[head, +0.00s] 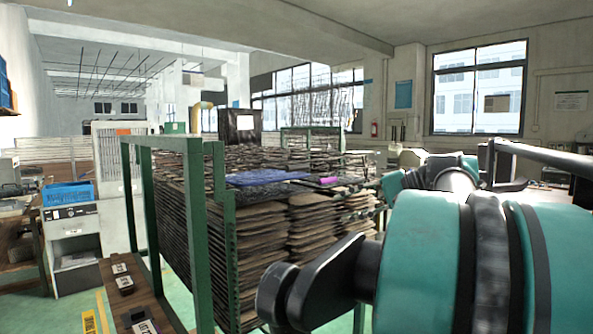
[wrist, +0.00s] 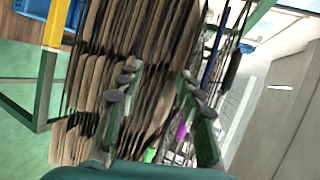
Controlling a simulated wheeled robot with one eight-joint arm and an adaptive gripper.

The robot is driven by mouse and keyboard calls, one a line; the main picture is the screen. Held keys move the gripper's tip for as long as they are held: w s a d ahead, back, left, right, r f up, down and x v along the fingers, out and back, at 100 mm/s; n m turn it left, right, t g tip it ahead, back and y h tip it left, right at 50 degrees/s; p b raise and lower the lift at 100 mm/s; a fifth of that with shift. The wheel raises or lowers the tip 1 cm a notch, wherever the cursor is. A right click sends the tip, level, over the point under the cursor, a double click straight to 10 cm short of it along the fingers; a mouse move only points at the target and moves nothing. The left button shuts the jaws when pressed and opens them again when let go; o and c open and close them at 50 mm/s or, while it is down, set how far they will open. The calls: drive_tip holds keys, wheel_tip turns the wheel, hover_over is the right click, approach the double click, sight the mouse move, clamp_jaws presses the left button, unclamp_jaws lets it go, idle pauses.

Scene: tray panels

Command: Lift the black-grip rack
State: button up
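A green metal rack frame (head: 195,200) holds many thin brown panels (head: 305,225) stacked in dense layers. I cannot tell which part is the black-grip rack; no black grip shows clearly. A blue flat piece (head: 265,177) and a small magenta piece (head: 328,181) lie on top of the stack. In the wrist view, the brown panels (wrist: 95,85) run tilted past my gripper (wrist: 157,77). Its two fingers are spread apart, with panels showing in the gap behind them and nothing clearly held. A magenta piece (wrist: 181,130) shows beside the right finger. My arm hides the stack's right side in the head view.
A wooden bench (head: 150,290) with small dark labelled items stands at the front left. A grey cabinet (head: 75,245) with a blue crate (head: 68,193) is farther left. A green post (wrist: 45,90) with a yellow part (wrist: 55,25) stands left in the wrist view.

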drive_tip(key=t+y, duration=0.2)
approach(300, 167)
drive_tip(key=x, duration=1.1)
drive_tip(key=shift+a, duration=0.1)
clamp_jaws()
idle(0.4)
